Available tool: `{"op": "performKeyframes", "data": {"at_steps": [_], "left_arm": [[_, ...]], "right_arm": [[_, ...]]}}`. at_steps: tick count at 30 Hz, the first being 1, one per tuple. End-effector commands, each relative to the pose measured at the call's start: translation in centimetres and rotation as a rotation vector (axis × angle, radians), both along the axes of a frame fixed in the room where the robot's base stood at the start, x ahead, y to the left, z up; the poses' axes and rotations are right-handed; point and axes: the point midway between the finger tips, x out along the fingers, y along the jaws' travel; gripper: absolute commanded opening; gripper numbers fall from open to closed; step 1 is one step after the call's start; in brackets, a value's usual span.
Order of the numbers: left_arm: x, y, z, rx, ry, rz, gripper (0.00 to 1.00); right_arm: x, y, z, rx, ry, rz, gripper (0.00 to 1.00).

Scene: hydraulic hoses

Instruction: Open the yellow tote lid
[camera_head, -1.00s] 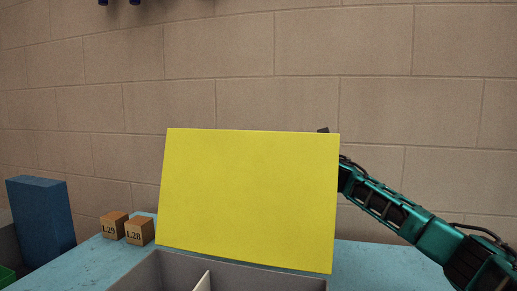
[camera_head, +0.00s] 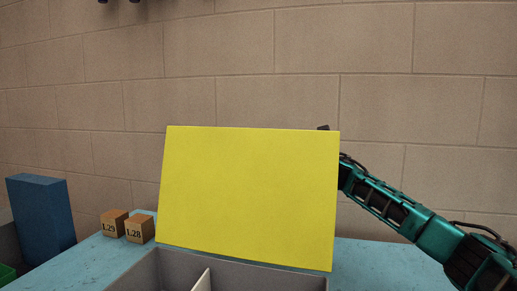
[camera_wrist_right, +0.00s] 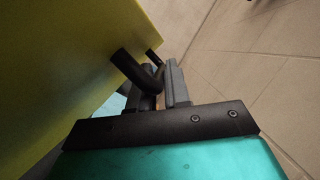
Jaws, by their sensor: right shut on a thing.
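The yellow tote lid (camera_head: 248,198) stands nearly upright at the back of the grey tote (camera_head: 240,273). The tote is open at the front, and a divider shows inside it. In the right wrist view the lid (camera_wrist_right: 70,60) fills the upper left, with a dark handle (camera_wrist_right: 128,68) on it. My right gripper (camera_wrist_right: 167,80) is shut on the handle. In the head view my right arm (camera_head: 400,212) reaches in from the right, and its gripper is hidden behind the lid. My left gripper is not in view.
Two orange-brown blocks (camera_head: 139,229) marked L29 and L28 sit on the blue bench (camera_head: 375,262) left of the tote. A tall blue box (camera_head: 42,222) stands at far left, near a green bin edge (camera_head: 6,274). A block wall (camera_head: 380,60) is behind.

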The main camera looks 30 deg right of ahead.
Motion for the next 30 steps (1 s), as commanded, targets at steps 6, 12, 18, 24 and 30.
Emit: {"op": "performKeyframes", "data": {"at_steps": [6,12,18,24,30], "left_arm": [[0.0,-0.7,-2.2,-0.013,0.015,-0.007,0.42],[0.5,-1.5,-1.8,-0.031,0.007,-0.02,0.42],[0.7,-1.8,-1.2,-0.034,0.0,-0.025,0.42],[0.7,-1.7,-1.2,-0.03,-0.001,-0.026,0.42],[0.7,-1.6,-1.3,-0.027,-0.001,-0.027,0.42]], "right_arm": [[-1.6,1.9,0.6,-0.014,-0.014,0.003,0.0],[-2.7,3.2,1.6,-0.075,-0.065,0.002,0.0],[-2.8,3.3,1.9,-0.08,-0.067,0.001,0.0],[-2.7,3.2,1.9,-0.079,-0.067,0.0,0.26],[-2.7,3.2,1.9,-0.079,-0.067,0.0,0.38]]}}
